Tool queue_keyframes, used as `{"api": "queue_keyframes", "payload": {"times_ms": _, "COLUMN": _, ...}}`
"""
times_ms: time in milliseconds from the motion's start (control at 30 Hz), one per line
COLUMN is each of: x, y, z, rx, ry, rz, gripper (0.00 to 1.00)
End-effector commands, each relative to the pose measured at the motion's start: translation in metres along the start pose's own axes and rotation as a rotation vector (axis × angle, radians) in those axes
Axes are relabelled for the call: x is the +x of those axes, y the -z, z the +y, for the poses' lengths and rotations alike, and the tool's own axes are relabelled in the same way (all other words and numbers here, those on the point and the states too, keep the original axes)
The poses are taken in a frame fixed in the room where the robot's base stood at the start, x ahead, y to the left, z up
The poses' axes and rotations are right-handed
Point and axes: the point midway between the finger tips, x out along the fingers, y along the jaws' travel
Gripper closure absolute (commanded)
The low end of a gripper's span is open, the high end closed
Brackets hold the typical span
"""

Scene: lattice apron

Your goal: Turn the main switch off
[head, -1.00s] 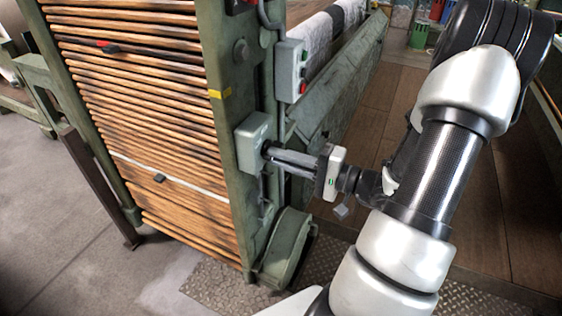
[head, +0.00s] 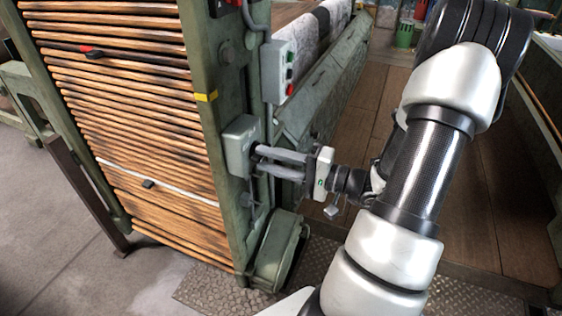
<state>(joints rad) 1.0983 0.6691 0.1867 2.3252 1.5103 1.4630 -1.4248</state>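A grey-green switch box (head: 238,146) is fixed to the green upright post of the machine, near the middle of the head view. I take it for the main switch; no label on it is readable. My gripper (head: 257,158) comes from the right, with its two fingers pointing left at the box's right face. A dark gap shows between the fingers. The fingertips are at or very close to that face and hide any knob there. I cannot tell whether they grip one, nor which way the switch is set.
A second control box (head: 279,72) with red and green buttons hangs above my gripper. A rack of wooden slats (head: 140,120) fills the left. A rounded green housing (head: 280,248) stands below. Wooden flooring (head: 480,200) lies to the right.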

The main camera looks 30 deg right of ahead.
Motion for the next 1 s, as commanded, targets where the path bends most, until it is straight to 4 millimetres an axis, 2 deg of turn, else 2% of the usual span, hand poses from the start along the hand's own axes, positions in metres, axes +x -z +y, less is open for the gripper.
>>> {"api": "queue_keyframes", "payload": {"times_ms": 167, "x": -0.005, "y": 0.001, "z": 0.0, "rx": 0.0, "ry": 0.0, "rz": 0.002, "gripper": 0.71}}
{"api": "queue_keyframes", "payload": {"times_ms": 267, "x": -0.017, "y": 0.001, "z": -0.001, "rx": 0.0, "ry": -0.001, "rz": 0.003, "gripper": 0.71}}
{"api": "queue_keyframes", "payload": {"times_ms": 700, "x": -0.121, "y": 0.001, "z": -0.001, "rx": 0.001, "ry": 0.0, "rz": 0.005, "gripper": 0.71}}
{"api": "queue_keyframes", "payload": {"times_ms": 900, "x": -0.157, "y": 0.001, "z": 0.0, "rx": 0.0, "ry": -0.001, "rz": 0.004, "gripper": 0.71}}
{"api": "queue_keyframes", "payload": {"times_ms": 1000, "x": -0.167, "y": 0.001, "z": -0.001, "rx": 0.0, "ry": 0.0, "rz": 0.002, "gripper": 0.71}}
